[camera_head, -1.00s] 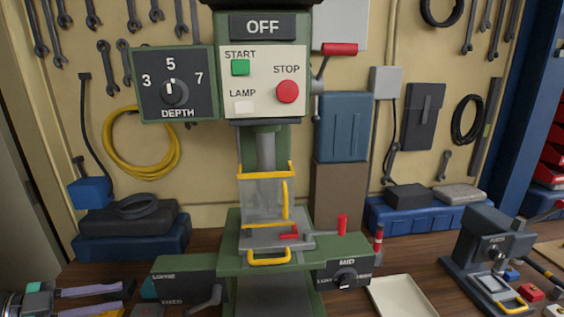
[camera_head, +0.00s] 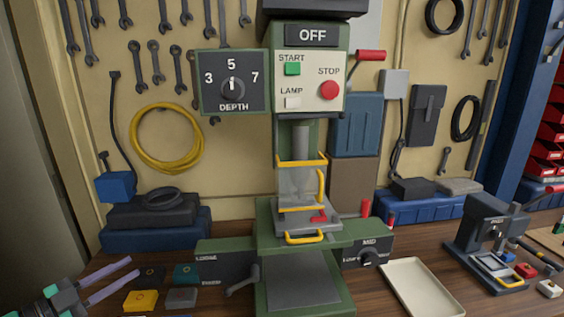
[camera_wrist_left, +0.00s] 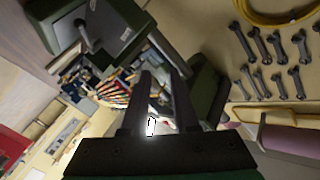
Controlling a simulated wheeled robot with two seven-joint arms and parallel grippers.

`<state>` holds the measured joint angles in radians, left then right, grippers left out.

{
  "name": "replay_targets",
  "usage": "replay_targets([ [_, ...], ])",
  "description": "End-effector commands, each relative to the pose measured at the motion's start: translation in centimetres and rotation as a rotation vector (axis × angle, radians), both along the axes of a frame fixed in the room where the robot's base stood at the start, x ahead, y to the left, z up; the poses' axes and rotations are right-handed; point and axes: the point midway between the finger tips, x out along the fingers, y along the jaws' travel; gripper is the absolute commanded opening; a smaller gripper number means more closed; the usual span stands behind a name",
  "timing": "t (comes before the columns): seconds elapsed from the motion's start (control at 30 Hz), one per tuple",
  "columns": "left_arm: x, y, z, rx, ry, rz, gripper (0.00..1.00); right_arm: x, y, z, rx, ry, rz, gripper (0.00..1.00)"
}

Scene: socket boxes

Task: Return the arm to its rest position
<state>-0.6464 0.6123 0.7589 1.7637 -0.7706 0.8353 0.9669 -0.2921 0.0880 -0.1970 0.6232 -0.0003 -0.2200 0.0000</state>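My left gripper (camera_head: 134,267) comes in from the lower left of the head view. Its two purple-grey fingers are apart with nothing between them. It is in front of the bench, left of the green drill press (camera_head: 303,283), and touches nothing that I can see. In the left wrist view the two dark fingers (camera_wrist_left: 165,75) stand parallel with an empty gap; the view is tilted, with wall wrenches at the right. My right gripper is in neither view.
Small yellow (camera_head: 141,300), teal (camera_head: 186,274) and grey (camera_head: 181,298) blocks lie on the bench near my left gripper. A cream tray (camera_head: 421,290) lies right of the press. A small dark press (camera_head: 490,240) stands at the far right. Blue cases (camera_head: 155,236) line the back.

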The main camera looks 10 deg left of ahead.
Motion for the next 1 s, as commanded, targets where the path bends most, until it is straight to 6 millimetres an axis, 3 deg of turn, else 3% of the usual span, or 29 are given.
replay_targets([
  [0.13,1.9,0.6,-0.5,-0.057,-0.064,0.193,0.28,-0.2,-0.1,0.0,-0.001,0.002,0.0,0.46],
  [0.23,2.8,1.4,-1.9,-0.116,-0.059,0.38,0.28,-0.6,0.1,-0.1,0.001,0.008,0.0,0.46],
  [0.37,2.6,1.3,-7.3,-0.219,0.107,0.671,0.28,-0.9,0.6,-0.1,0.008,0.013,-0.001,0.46],
  [0.5,0.2,-2.5,-14.6,-0.276,0.448,0.837,0.28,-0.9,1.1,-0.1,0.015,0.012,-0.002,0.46],
  [0.63,-2.8,-7.5,-19.0,-0.278,0.739,0.843,0.28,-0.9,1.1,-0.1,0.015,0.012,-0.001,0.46],
  [0.8,-6.6,-13.7,-21.7,-0.244,1.035,0.756,0.28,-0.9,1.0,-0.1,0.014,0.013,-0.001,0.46],
  [1.0,-10.8,-19.9,-23.0,-0.177,1.298,0.594,0.28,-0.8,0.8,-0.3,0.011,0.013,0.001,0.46],
])
